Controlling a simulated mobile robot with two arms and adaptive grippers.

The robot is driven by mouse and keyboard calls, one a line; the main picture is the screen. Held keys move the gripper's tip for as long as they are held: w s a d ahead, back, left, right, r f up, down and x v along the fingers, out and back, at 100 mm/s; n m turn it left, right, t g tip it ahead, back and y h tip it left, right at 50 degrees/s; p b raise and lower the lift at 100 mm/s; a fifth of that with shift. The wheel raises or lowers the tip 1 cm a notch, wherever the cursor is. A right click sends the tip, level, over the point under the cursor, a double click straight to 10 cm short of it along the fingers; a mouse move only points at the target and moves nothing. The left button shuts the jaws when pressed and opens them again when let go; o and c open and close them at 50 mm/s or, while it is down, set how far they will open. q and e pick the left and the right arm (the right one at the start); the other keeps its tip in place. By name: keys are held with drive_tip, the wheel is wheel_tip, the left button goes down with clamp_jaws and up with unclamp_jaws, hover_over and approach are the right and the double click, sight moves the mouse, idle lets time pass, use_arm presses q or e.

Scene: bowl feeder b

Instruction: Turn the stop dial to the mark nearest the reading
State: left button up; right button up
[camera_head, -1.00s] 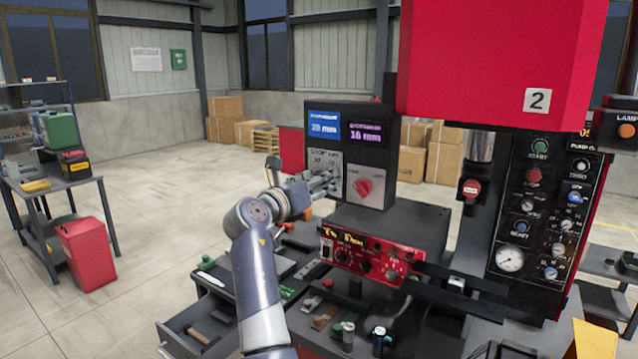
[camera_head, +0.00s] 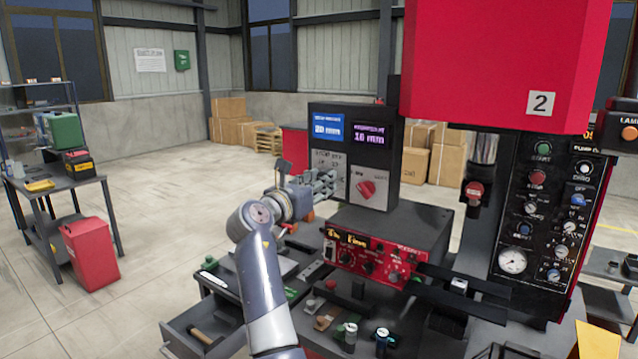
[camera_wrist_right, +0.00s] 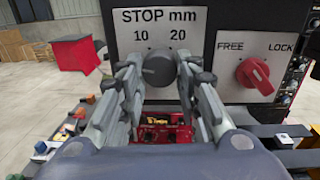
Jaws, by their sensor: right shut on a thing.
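The stop dial (camera_wrist_right: 158,68) is a dark round knob under the label "STOP mm" on a pale plate (camera_wrist_right: 185,16) marked 10 and 20. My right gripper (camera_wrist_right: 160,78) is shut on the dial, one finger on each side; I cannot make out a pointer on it. In the head view my right gripper (camera_head: 318,184) reaches the panel and hides the dial. Above it, a blue display (camera_head: 328,128) seems to read 20 mm and a purple display (camera_head: 369,134) 10 mm; both small headings are blurred. My left gripper is not in view.
A red knob (camera_wrist_right: 253,75) marked FREE and LOCK sits slanted to the right of the dial. A red control box (camera_head: 370,255) lies below the panel. The red press head (camera_head: 480,60) stands to the right. Open floor lies to the left.

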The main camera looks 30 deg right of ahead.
drive_tip(key=m+b, duration=0.3)
drive_tip(key=m, duration=0.4)
drive_tip(key=m+g+b, duration=0.1)
drive_tip(key=m+b, duration=0.2)
drive_tip(key=m, duration=0.4)
drive_tip(key=m+h+b, duration=0.1)
drive_tip(key=m+b, duration=0.2)
drive_tip(key=m, duration=0.5)
drive_tip(key=shift+w+a+r+b, duration=0.1)
drive_tip(key=shift+w+r+b, duration=0.15)
drive_tip(key=shift+r+b, duration=0.1)
drive_tip(key=shift+r, duration=0.1)
drive_tip(key=o, duration=1)
drive_tip(key=shift+o, duration=0.3)
drive_tip(key=shift+w+f, duration=0.15)
drive_tip(key=shift+f, duration=0.05)
drive_tip(key=v, duration=1.1)
drive_tip(key=shift+a, duration=0.4)
